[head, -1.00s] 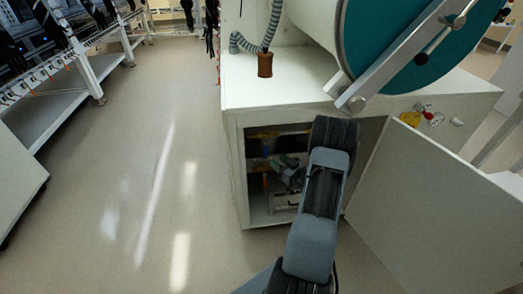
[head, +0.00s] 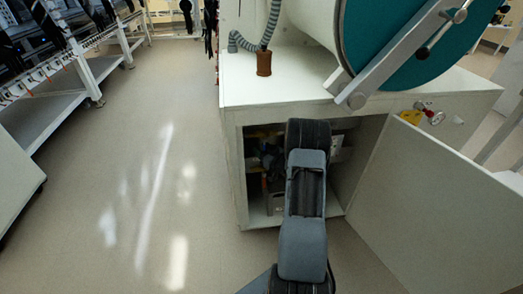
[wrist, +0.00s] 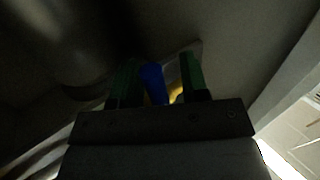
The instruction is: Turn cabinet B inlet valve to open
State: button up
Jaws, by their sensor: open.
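In the wrist view my gripper (wrist: 158,78) is open, with its two dark green fingers apart. A blue, lever-like piece (wrist: 152,82) stands in the gap between the fingers, nearer the left one. Whether a finger touches it I cannot tell. A yellow part (wrist: 177,92) shows just behind and to its right. The view is too dark to tell whether the blue piece is the inlet valve's handle or how it is set. In the head view my arm reaches into the open cabinet (head: 285,103) under the glovebox, and the gripper is hidden inside.
The cabinet door (head: 425,190) stands open on the right, close to my arm. Dim pipes and fittings fill the cabinet's inside. A teal round glovebox door (head: 400,40) with a metal bar overhangs the top. The floor (head: 120,170) to the left is clear.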

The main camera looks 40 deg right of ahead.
jog(key=shift+c, duration=0.4)
grip_shut()
